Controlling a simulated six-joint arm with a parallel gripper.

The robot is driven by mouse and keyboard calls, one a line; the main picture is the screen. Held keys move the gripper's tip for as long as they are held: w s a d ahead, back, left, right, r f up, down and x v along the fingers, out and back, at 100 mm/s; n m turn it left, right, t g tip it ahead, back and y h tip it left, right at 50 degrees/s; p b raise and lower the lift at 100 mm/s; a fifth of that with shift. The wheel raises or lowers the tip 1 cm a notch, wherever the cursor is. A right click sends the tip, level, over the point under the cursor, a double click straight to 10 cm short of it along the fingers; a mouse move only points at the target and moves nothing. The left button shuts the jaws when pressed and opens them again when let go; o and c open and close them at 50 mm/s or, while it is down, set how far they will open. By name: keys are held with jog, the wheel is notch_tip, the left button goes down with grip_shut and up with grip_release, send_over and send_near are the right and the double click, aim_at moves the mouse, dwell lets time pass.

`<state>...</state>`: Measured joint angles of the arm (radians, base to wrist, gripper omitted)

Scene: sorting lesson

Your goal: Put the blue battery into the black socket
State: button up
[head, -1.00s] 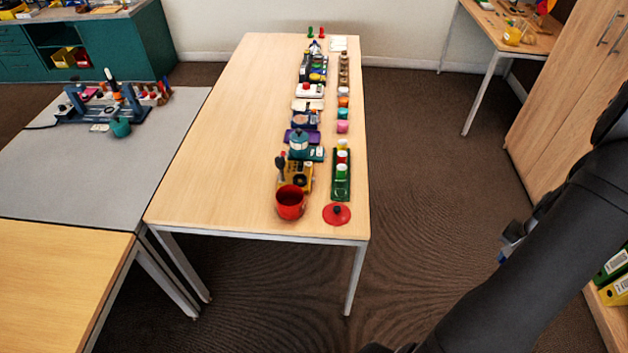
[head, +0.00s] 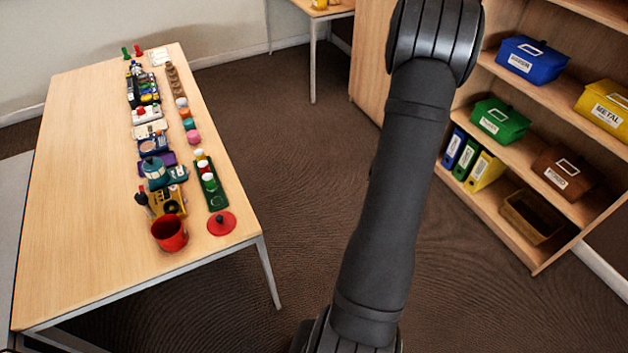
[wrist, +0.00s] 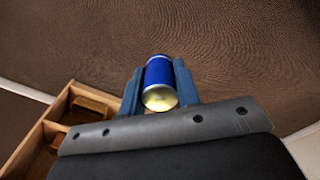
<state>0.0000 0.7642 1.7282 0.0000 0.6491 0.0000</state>
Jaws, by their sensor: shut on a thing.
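In the wrist view my gripper (wrist: 158,78) is shut on the blue battery (wrist: 159,74), a blue cylinder with a pale gold end facing the camera. The two blue fingers press on its sides, and brown carpet lies behind it. The gripper and battery do not show in the head view, where only my dark arm is seen. I cannot pick out the black socket for sure; a dark item (head: 148,92) with small coloured parts stands far up the long table, too small to tell.
The long wooden table (head: 85,160) at left carries rows of small things, with a red cup (head: 169,233) and a red lid (head: 221,223) at its near end. A shelf (head: 520,150) with coloured boxes and binders stands at right. Open carpet lies between.

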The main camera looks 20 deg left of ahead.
jog(key=a+r+n, duration=0.3)
jog(key=a+n, duration=0.2)
jog(key=a, duration=2.7)
jog(key=s+a+r+n, duration=0.2)
jog(key=s+a, duration=0.9)
jog(key=a, duration=0.3)
jog(key=s+a+r+n, duration=0.1)
jog(key=s+a+n, duration=0.1)
jog(key=s+a, duration=1)
jog(key=shift+w+a+f, duration=0.15)
jog(key=shift+a+f, duration=0.1)
jog(key=shift+f, duration=0.7)
jog(key=shift+w+a+f, duration=0.2)
jog(key=shift+f, duration=0.7)
jog(key=shift+w+a+f, duration=0.15)
jog(key=shift+a+f, duration=0.1)
jog(key=shift+f, duration=0.7)
jog(key=shift+f, duration=0.15)
jog(key=shift+r, duration=0.55)
jog(key=shift+f, duration=0.8)
jog(key=shift+r, duration=0.1)
